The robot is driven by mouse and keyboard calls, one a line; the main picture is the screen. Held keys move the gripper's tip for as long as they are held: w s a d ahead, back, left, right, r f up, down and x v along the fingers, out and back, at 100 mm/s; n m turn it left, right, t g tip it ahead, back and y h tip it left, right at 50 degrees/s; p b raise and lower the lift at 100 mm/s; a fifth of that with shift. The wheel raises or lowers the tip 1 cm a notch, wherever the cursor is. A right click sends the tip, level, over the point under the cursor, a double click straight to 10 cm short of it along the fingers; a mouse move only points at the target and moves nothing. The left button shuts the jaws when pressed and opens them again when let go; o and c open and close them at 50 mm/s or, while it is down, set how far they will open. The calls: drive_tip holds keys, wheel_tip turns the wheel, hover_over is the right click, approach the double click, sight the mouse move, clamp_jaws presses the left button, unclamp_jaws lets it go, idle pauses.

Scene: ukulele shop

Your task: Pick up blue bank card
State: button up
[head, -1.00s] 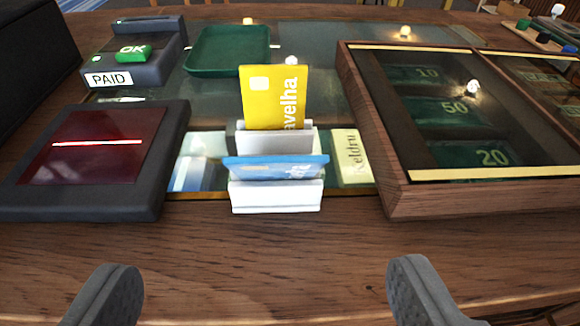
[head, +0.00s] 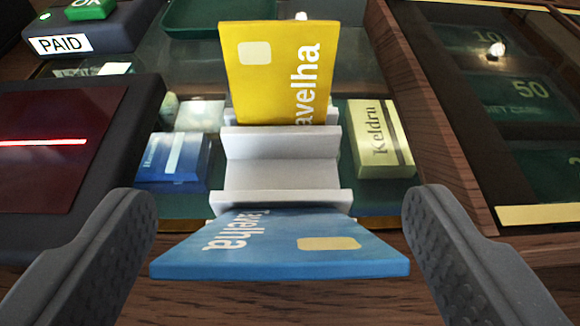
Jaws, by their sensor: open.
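The blue bank card (head: 285,250) stands in the front slot of a white card holder (head: 281,172), its face with chip tilted up toward my camera. A yellow bank card (head: 279,72) stands in the holder's rear slot. My gripper (head: 280,225) is open, with one finger to the left and one to the right of the blue card. Both fingers look apart from the card, with small gaps at its sides.
A dark pad with a red screen (head: 45,142) lies left and a wooden cash box (head: 448,130) right. A PAID machine (head: 75,42) and green tray (head: 220,18) are behind.

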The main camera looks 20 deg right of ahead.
drive_tip(key=shift+x, duration=1.4)
drive_tip(key=shift+r, duration=0.1)
drive_tip(key=shift+c, duration=0.3)
drive_tip(key=c, duration=1.1)
drive_tip(key=shift+o, duration=0.2)
drive_tip(key=shift+r, duration=0.15)
